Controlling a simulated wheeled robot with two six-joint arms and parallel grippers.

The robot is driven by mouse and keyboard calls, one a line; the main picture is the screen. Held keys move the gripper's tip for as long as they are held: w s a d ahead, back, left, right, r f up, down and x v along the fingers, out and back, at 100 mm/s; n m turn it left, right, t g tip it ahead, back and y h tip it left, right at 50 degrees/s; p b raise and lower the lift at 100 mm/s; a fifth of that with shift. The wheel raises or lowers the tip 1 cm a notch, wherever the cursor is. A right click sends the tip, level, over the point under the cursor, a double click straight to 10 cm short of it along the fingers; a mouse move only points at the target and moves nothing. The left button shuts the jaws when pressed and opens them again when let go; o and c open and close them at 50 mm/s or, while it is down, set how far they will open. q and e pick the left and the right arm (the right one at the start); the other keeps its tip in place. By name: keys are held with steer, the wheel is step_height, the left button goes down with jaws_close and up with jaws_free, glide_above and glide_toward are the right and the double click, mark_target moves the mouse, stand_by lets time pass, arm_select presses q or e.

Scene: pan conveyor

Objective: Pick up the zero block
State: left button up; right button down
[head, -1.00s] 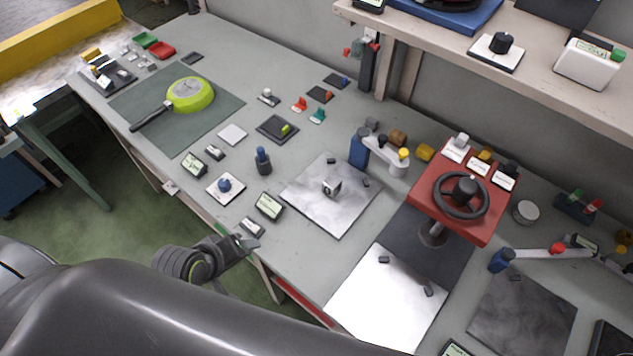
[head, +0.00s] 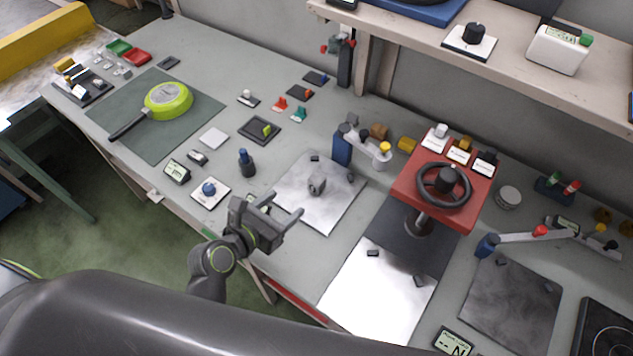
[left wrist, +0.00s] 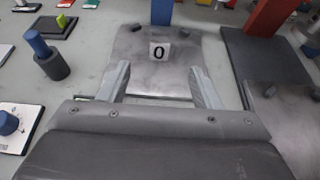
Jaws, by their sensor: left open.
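The zero block (head: 317,183) is a small grey cube standing on a shiny metal plate (head: 335,215) in the middle of the table. My left gripper (head: 284,202) is open and empty, just left of the block and near the plate's left edge. In the left wrist view the open fingers of my left gripper (left wrist: 159,74) point at the block, with a gap between. My right gripper is not in view.
A blue post (head: 342,147) with a white arm stands behind the plate. A red stand with a black wheel (head: 443,185) is to the right. A dark blue knob in a cup (head: 246,163) and a white dial pad (head: 210,191) stand left of the gripper. The plate around the block is mostly clear.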

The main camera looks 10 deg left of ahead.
mark_target(316, 180)
arm_select(q)
steer(key=p+x, duration=0.1)
steer(key=x, duration=1.5)
steer(key=shift+w+d, duration=0.1)
steer(key=shift+d, duration=0.05)
jaws_close()
